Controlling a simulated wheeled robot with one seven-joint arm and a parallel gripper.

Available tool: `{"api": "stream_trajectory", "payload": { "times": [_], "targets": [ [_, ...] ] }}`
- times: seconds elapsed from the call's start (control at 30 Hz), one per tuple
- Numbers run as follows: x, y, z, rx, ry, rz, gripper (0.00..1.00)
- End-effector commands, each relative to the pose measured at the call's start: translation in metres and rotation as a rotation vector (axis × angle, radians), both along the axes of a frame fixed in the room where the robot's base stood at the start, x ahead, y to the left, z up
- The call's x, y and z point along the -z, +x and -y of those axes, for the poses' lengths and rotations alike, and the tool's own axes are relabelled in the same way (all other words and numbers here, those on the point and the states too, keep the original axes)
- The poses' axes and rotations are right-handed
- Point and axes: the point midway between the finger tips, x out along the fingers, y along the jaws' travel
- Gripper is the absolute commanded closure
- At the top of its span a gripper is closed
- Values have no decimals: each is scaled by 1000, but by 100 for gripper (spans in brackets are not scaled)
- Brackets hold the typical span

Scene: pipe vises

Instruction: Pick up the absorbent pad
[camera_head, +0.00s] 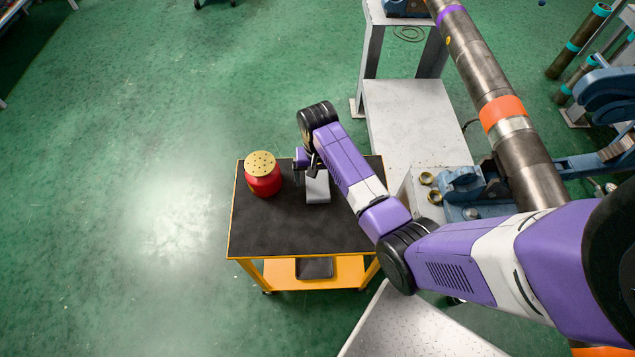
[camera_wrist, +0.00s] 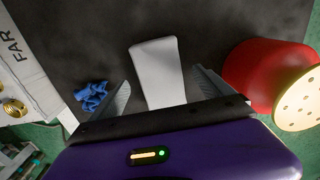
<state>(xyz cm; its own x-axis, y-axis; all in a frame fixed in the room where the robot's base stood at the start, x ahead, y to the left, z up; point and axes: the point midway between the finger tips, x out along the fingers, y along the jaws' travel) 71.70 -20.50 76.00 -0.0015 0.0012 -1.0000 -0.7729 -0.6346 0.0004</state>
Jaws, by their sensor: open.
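The absorbent pad (camera_head: 318,187) is a light grey-white block on the black top of a small orange cart (camera_head: 290,233). It also shows in the wrist view (camera_wrist: 157,67), where its near end runs down between the fingers. My gripper (camera_head: 313,172) is over the pad's far end in the head view. In the wrist view my gripper (camera_wrist: 164,92) is open, with one finger on each side of the pad and a gap on both sides. Whether the fingers reach down to the cart top cannot be told.
A red can with a perforated brass lid (camera_head: 262,174) stands left of the pad; in the wrist view it is close beside the right finger. A crumpled blue item (camera_wrist: 92,95) lies by the left finger. A large pipe (camera_head: 500,110) and vise stand to the right.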

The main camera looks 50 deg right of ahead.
Motion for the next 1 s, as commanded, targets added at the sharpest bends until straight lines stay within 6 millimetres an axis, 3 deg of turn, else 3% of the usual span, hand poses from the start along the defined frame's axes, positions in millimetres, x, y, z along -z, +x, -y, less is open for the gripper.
{"api": "stream_trajectory", "payload": {
  "times": [0.17, 0.43, 0.77, 1.0],
  "targets": [
    [19, 0, 0, 0, 0, 0, 9],
    [21, 0, 0, -1, -1, 2, 9],
    [21, 0, 0, -1, -1, 2, 74],
    [21, 0, 0, -1, -1, 2, 75]
  ]
}}
